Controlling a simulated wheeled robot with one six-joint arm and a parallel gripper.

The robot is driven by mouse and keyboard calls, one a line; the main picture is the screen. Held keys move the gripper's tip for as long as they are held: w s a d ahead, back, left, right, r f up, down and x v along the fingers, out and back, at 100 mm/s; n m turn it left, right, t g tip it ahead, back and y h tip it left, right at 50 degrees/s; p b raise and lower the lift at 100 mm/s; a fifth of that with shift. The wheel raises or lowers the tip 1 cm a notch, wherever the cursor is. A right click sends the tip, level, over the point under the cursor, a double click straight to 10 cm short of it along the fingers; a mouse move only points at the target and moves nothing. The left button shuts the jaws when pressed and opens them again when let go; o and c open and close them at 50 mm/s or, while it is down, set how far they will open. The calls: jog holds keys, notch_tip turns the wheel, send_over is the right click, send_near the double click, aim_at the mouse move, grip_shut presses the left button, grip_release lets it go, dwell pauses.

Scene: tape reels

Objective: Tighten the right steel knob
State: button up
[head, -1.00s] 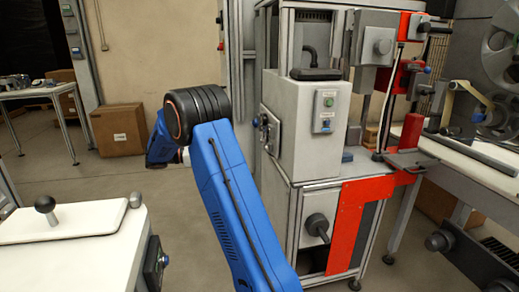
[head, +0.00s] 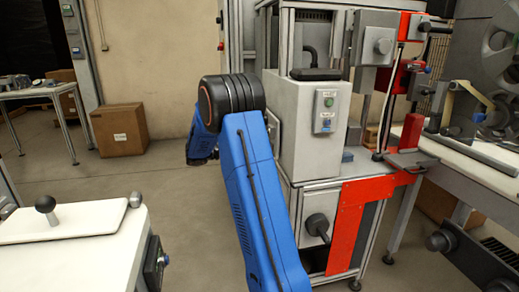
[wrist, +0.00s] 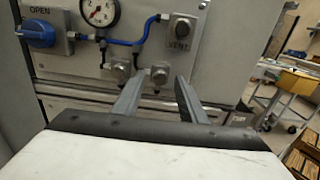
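The wrist view shows two small steel knobs on a grey panel, below a blue hose. The left steel knob (wrist: 120,70) sits just left of my left finger. The right steel knob (wrist: 159,73) shows between the tips of my gripper (wrist: 161,78). My gripper is open, with a clear gap between the fingers. I cannot tell how far the tips are from the knob or whether they touch it. In the head view my arm's end is left of the grey machine (head: 312,150), and the fingers and steel knobs are hidden.
The panel also bears a pressure gauge (wrist: 100,12), a blue OPEN handle (wrist: 40,33) and a black VENT knob (wrist: 182,30). A white-topped bench (head: 70,235) stands at the front left. A cardboard box (head: 120,130) lies on the floor behind, with open floor around it.

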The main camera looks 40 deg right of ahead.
jog(key=shift+s+d, duration=0.2)
jog(key=shift+d, duration=0.05)
grip_shut()
jog(key=shift+m, duration=7.3)
